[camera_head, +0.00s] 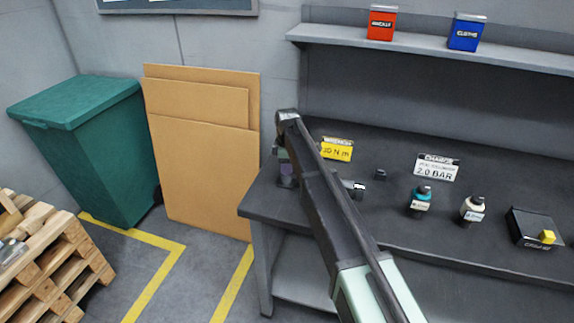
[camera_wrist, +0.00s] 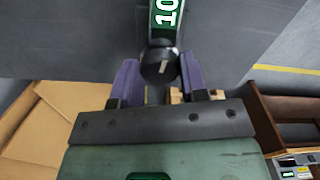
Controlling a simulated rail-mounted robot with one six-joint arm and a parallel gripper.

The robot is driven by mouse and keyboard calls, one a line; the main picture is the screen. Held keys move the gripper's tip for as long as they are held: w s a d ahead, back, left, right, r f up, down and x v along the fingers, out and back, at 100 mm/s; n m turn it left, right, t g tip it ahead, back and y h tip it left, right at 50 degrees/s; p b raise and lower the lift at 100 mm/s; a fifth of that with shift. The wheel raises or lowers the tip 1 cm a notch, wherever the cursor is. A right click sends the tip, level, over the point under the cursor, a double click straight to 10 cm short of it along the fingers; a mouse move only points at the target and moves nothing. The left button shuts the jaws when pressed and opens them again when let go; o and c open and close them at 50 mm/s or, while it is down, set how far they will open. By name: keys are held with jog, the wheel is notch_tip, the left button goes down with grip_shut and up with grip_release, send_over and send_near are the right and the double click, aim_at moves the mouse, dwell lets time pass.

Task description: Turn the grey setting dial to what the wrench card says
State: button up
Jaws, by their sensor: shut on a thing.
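The dark grey setting dial (camera_wrist: 158,62), with a white pointer line on its face, is between the purple fingers of my gripper (camera_wrist: 158,78) in the wrist view. My gripper is shut on it. In the head view my gripper (camera_head: 287,172) is at the bench's left end, where my arm hides the dial. The yellow wrench card (camera_head: 337,149) stands behind my arm; it seems to read 30 N m, but its first digit is not sharp.
The white charge card (camera_head: 437,168) reads 2.0 BAR. A teal-topped fitting (camera_head: 420,199), a cream-topped fitting (camera_head: 473,209) and a black box (camera_head: 530,230) stand on the bench to the right. Cardboard sheets (camera_head: 205,150) and a green bin (camera_head: 85,140) are left of the bench.

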jog(key=shift+m, duration=2.4)
jog(key=o, duration=0.9)
jog(key=shift+o, duration=0.2)
notch_tip(320, 180, up, 11)
jog(key=p, duration=1.1)
jog(key=shift+f, duration=0.15)
